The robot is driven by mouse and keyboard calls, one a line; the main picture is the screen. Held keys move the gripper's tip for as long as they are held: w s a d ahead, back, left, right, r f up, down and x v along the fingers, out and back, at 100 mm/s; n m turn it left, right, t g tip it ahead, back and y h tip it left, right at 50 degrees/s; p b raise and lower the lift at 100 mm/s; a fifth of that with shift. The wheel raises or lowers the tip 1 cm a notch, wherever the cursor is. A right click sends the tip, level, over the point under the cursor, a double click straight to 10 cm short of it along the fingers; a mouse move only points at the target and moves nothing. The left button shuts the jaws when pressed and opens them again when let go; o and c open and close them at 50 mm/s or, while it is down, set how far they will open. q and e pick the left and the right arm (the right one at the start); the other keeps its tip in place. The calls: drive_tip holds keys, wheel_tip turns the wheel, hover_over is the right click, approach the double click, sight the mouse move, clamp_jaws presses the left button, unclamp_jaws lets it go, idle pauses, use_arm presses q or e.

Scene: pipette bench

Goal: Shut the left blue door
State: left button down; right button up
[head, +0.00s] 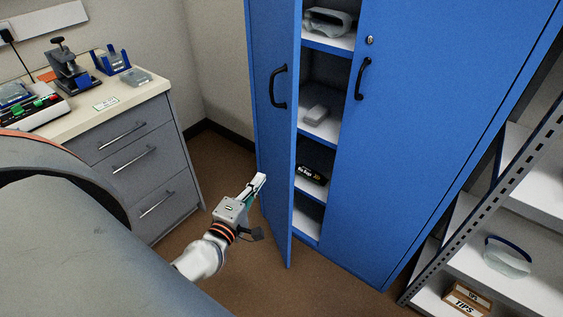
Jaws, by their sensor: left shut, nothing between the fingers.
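The left blue door (274,130) of the tall blue cabinet stands partly open, swung out toward me, with a black handle (278,87) on its outer face. Behind it the gap shows white shelves. The right blue door (430,130) is closed and has its own black handle (361,79) and a round lock. My left gripper (260,181) is shut and empty. It is at the lower part of the left door's outer face, well below the handle; I cannot tell whether it touches the door. My right gripper is not in view.
A drawer bench (150,165) with lab gear stands at left. A metal rack (470,215) stands at right. Brown floor is free before the cabinet.

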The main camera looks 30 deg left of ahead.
use_arm(q)
approach(288, 154)
drive_tip(key=w+a, duration=0.3)
drive_tip(key=a, duration=0.1)
drive_tip(key=shift+w+d+f+p, duration=0.2)
drive_tip(key=shift+w+d+p, duration=0.15)
drive_tip(key=shift+w+d, duration=1.1)
drive_tip(key=shift+w+a, duration=0.1)
drive_tip(key=shift+a, duration=0.05)
drive_tip(key=shift+w, duration=0.15)
drive_tip(key=w+d+n+y, duration=0.1)
drive_tip(key=w+d+y, duration=0.1)
drive_tip(key=w+d, duration=0.2)
drive_tip(key=w+d+n+g+y+b, duration=0.1)
drive_tip(key=w+d, duration=0.3)
drive_tip(key=w, duration=0.7)
drive_tip(key=shift+n+y, duration=0.3)
drive_tip(key=shift+y, duration=0.2)
drive_tip(key=shift+d, duration=0.1)
